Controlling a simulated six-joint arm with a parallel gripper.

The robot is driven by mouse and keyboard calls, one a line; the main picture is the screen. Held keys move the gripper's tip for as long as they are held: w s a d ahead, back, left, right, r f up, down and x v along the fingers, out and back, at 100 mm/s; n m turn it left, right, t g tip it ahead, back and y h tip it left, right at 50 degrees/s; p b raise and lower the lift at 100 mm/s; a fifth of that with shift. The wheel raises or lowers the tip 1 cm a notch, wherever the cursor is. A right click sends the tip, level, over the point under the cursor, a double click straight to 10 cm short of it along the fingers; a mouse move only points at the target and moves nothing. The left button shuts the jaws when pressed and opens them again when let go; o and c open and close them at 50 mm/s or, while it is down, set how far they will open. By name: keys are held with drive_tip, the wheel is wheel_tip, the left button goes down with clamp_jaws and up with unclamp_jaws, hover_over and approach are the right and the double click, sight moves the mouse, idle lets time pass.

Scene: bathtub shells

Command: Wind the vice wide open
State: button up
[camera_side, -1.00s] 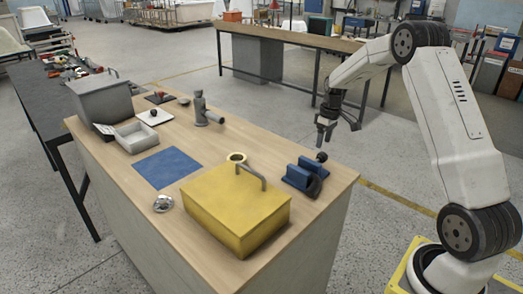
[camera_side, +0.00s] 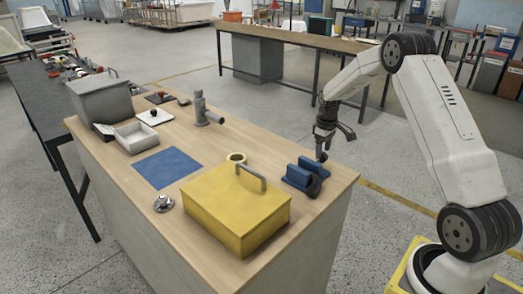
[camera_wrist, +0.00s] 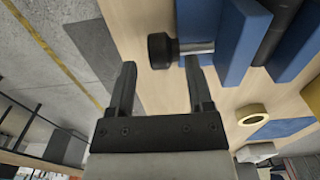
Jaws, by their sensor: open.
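The blue vice (camera_side: 302,178) stands at the right end of the wooden bench, with two blue jaws. In the wrist view its near jaw (camera_wrist: 228,40) and far jaw (camera_wrist: 300,45) have a gap between them. A black knob (camera_wrist: 160,50) on a metal shaft sticks out from the near jaw. My gripper (camera_side: 334,143) is open and empty, close to the knob. In the wrist view the knob lies just beyond and between my fingertips (camera_wrist: 159,67). I cannot tell whether they touch it; the side view partly hides the knob.
A yellow box (camera_side: 235,212) with a handle stands next to the vice. The bench edge is near my gripper.

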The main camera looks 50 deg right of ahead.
sight(323, 155)
drive_tip(key=shift+f, duration=1.55)
drive_tip(key=shift+d, duration=0.1)
clamp_jaws()
